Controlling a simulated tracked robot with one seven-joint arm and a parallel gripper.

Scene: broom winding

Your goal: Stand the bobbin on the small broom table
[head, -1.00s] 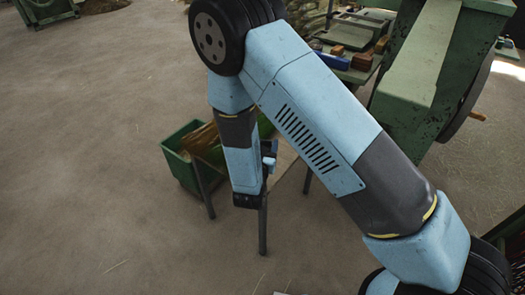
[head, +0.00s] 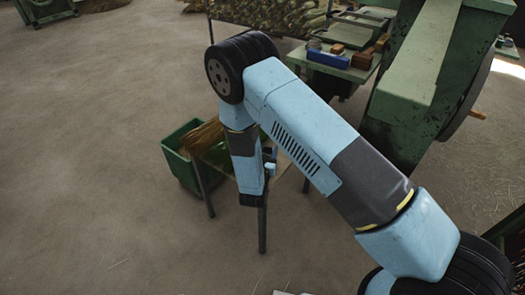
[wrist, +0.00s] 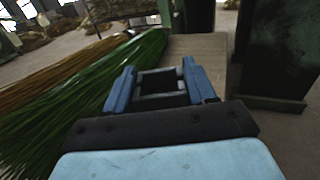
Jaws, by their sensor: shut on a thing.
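My gripper (wrist: 160,88) shows in the wrist view with its two blue fingers closed around a dark, square-looking piece (wrist: 161,83), which I take to be the bobbin; its details are unclear. In the head view my gripper (head: 270,158) is small and partly hidden by my arm, and the bobbin cannot be made out there. The small broom table (head: 285,166) has thin dark legs and lies behind and right of my gripper. Its pale wooden top (wrist: 200,46) shows beyond the fingers in the wrist view. I cannot tell the gap between bobbin and top.
Green bristles (wrist: 110,85) and brown bristles (wrist: 50,80) fill the left of the wrist view. A green bin (head: 180,165) stands left of the table. A large green machine (head: 415,80) stands at right, beside a bench with a blue item (head: 328,59). Floor at left is clear.

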